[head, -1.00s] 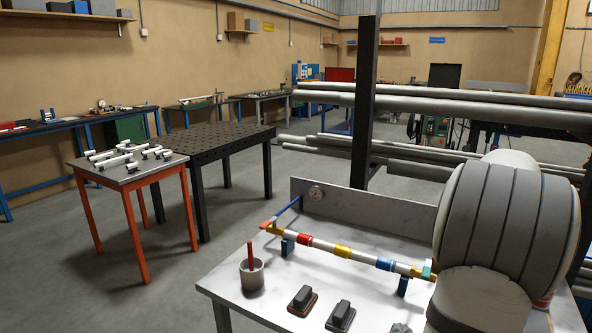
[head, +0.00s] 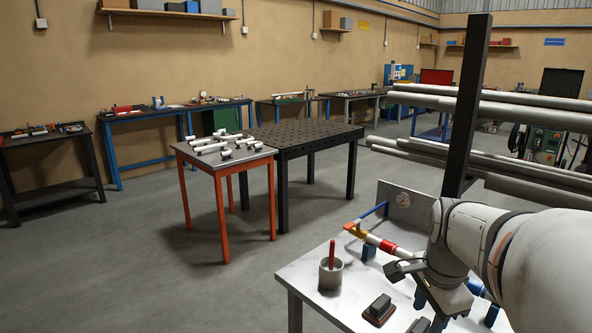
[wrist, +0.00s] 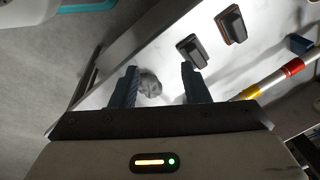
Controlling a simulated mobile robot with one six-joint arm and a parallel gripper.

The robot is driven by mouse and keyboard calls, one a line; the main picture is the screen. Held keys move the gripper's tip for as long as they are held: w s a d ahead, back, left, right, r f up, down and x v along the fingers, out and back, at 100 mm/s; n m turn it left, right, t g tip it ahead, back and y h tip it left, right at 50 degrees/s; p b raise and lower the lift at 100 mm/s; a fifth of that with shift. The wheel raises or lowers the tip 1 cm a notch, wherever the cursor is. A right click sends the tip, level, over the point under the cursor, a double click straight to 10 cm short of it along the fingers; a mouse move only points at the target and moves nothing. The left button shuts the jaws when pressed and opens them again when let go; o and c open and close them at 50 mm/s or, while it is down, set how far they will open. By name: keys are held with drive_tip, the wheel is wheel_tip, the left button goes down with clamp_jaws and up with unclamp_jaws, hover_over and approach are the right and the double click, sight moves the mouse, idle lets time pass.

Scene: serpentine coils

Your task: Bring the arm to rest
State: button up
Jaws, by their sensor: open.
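My gripper (wrist: 159,72) is open and empty, its two dark fingers apart above the pale work table in the wrist view. A crumpled grey lump (wrist: 150,85) shows between the fingers, below them; I see no contact. In the head view my white arm comes in from the right, and my gripper (head: 430,308) points down over the table (head: 312,270). The arm hides part of the banded pipe (head: 379,242) on its blue supports. That pipe, with yellow and red bands, also lies right of my gripper in the wrist view (wrist: 272,82).
Two dark blocks stand on the table, one (head: 379,308) near the front. A grey cup (head: 331,272) holds a red stick. A dark post (head: 466,110) and long pipes (head: 510,110) stand behind my arm. An orange-legged table (head: 224,160) stands left; floor between is clear.

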drive_tip(key=s+a+f+n, duration=0.1)
drive_tip(key=s+a+n, duration=0.2)
drive_tip(key=a+n, duration=0.3)
drive_tip(key=s+a+f+n+t, duration=0.1)
drive_tip(key=s+a+f+n, duration=0.1)
drive_tip(key=a+n, duration=0.5)
drive_tip(key=s+n, duration=0.1)
drive_tip(key=n, duration=0.2)
drive_tip(key=shift+s+f+n+y, duration=0.2)
drive_tip(key=shift+s+n+y, duration=0.15)
drive_tip(key=shift+n+y, duration=0.05)
